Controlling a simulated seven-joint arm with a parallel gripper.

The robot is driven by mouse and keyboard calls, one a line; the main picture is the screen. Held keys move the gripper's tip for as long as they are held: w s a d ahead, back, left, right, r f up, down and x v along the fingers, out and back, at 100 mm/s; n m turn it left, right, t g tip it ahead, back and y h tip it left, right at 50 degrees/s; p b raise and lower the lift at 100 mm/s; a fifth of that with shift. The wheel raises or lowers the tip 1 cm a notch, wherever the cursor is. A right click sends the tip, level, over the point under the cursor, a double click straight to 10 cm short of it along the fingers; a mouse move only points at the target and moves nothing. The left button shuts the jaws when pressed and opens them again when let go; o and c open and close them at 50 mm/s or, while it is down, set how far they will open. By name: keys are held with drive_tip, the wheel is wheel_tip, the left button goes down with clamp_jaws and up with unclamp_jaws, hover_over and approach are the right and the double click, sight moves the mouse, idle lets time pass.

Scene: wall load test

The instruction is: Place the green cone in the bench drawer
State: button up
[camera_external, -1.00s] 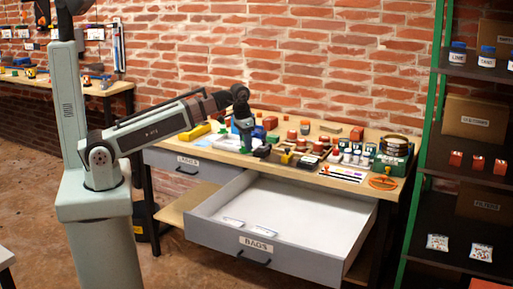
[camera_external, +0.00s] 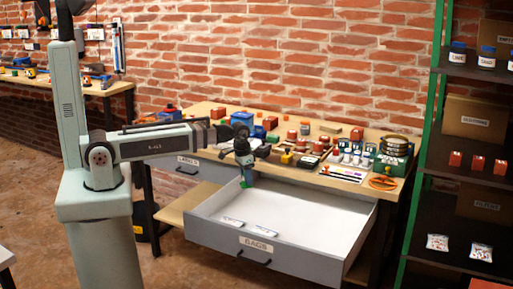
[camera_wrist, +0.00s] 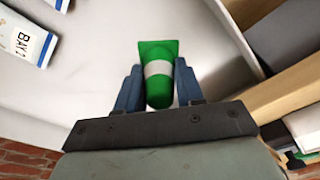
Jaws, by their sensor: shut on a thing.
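The green cone (camera_wrist: 158,92) with a white band is between the two blue fingers of my gripper (camera_wrist: 158,90) in the wrist view, with its square base pointing away from the palm. In the external view the cone (camera_external: 246,180) shows small and green under my gripper (camera_external: 245,172), over the left back part of the open drawer. The drawer (camera_external: 212,236), labelled BAGS, is pulled out from the bench (camera_external: 390,181). The white drawer floor (camera_wrist: 90,70) lies behind the cone in the wrist view. I cannot tell how far the cone is above it.
Two white packets (camera_external: 262,230) lie near the drawer's front; one packet (camera_wrist: 25,40) shows at the left in the wrist view. The right part of the drawer is clear. The bench top holds several blocks, jars and tools. A closed drawer (camera_external: 188,166) is at the left.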

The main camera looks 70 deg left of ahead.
drive_tip(key=shift+f, duration=4.65)
drive_tip(key=shift+f, duration=0.15)
drive_tip(key=o, duration=1)
drive_tip(key=shift+o, duration=0.2)
drive_tip(key=shift+s+d+r, duration=0.1)
drive_tip(key=shift+s+r, duration=0.15)
drive_tip(key=shift+r, duration=1.8)
drive_tip(key=shift+s+a+r, duration=0.1)
drive_tip(key=shift+s+r, duration=0.1)
drive_tip(key=shift+r, duration=1.8)
drive_tip(key=shift+s+d+r, duration=0.1)
drive_tip(key=shift+s+r, duration=0.15)
drive_tip(key=shift+r, duration=1.8)
